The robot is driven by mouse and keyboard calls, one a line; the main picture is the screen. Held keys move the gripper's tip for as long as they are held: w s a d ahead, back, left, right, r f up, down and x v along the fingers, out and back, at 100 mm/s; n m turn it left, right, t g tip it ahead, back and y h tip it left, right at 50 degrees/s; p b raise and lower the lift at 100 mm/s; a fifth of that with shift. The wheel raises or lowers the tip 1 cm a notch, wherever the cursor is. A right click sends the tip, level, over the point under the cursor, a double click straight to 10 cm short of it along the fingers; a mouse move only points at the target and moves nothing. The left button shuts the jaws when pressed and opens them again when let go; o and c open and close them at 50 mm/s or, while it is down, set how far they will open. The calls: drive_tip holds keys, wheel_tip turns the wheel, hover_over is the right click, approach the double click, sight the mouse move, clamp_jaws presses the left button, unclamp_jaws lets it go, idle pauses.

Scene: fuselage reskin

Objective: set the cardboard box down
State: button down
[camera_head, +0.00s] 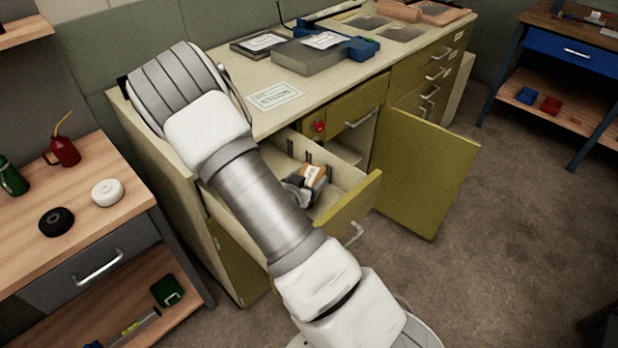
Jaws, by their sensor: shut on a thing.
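My arm runs from the bottom of the head view up to a large ringed joint over the left end of the counter. Brown flat box-like things (436,13) lie at the far end of the counter (345,84).
The counter's front holds a paper sign (274,96); a grey case (308,55) and blue item (362,47) stand behind. A cabinet door (425,178) stands open. The left bench (85,215) carries a red oil can (62,150) and two round pucks.

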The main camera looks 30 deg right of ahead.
drive_tip(key=shift+f+b, duration=0.4)
unclamp_jaws()
drive_tip(key=shift+r+p, duration=0.6)
drive_tip(key=shift+p, duration=0.05)
drive_tip(key=p+v, duration=0.1)
drive_tip(key=v, duration=0.6)
drive_tip(key=shift+s+a+r, duration=0.15)
drive_tip(key=shift+a+r, duration=0.05)
